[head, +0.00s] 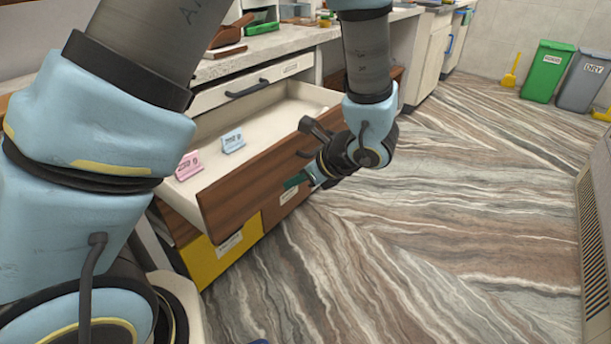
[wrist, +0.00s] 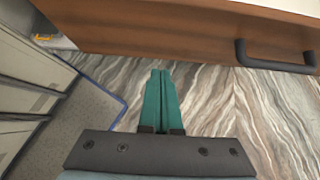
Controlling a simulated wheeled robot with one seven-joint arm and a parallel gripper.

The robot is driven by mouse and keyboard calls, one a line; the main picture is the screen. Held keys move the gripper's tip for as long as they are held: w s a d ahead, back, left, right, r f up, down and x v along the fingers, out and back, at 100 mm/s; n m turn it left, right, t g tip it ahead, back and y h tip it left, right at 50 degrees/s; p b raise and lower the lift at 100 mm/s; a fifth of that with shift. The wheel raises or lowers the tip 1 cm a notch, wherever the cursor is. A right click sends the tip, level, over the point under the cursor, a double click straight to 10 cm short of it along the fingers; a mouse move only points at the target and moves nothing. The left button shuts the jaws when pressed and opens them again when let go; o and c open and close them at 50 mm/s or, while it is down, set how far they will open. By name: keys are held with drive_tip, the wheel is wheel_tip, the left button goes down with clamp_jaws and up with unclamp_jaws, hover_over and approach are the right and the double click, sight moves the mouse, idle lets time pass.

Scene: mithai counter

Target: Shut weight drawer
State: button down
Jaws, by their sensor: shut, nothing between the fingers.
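The weight drawer (head: 237,193) stands pulled out from the counter, with a brown wood front and a pale interior. A pink card (head: 188,166) and a light blue card (head: 232,141) are inside it. In the wrist view the drawer's wood front (wrist: 165,35) spans the top, with its dark bar handle (wrist: 275,61) at right. My gripper (head: 290,184) is low at the outer side of the drawer front. Its teal fingers (wrist: 160,72) are shut together and empty, close to the front's lower edge. I cannot tell whether they touch it.
A white drawer (head: 255,88) above is shut. A yellow-fronted unit (head: 222,258) lies below. The countertop (head: 285,38) holds a brown scoop and trays. The striped floor (head: 430,220) is clear; a green bin (head: 546,72) and a grey bin (head: 583,82) stand far off.

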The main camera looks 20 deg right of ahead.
sight(265, 179)
drive_tip(key=w, duration=0.1)
drive_tip(key=w+a+f, duration=0.1)
drive_tip(key=w, duration=0.1)
drive_tip(key=w+a+f, duration=0.1)
drive_tip(key=shift+w+a, duration=0.2)
drive_tip(key=shift+a, duration=0.05)
drive_tip(key=shift+w+a, duration=0.25)
drive_tip(key=shift+w, duration=0.25)
drive_tip(key=shift+w+a+f, duration=0.1)
drive_tip(key=shift+w+a, duration=0.2)
drive_tip(key=shift+w, duration=0.15)
drive_tip(key=w+a+b, duration=0.1)
drive_tip(key=w+a, duration=0.3)
drive_tip(key=w, duration=0.3)
drive_tip(key=w+a+b, duration=0.1)
drive_tip(key=w+a, duration=0.3)
drive_tip(key=w, duration=0.3)
drive_tip(key=w+a+b, duration=0.1)
drive_tip(key=w+a, duration=0.3)
drive_tip(key=w, duration=0.3)
drive_tip(key=shift+w, duration=0.4)
drive_tip(key=shift+w+a+b, duration=0.3)
drive_tip(key=shift+w+a, duration=0.05)
drive_tip(key=shift+w, duration=0.1)
drive_tip(key=shift+w+r, duration=0.1)
drive_tip(key=shift+r, duration=0.1)
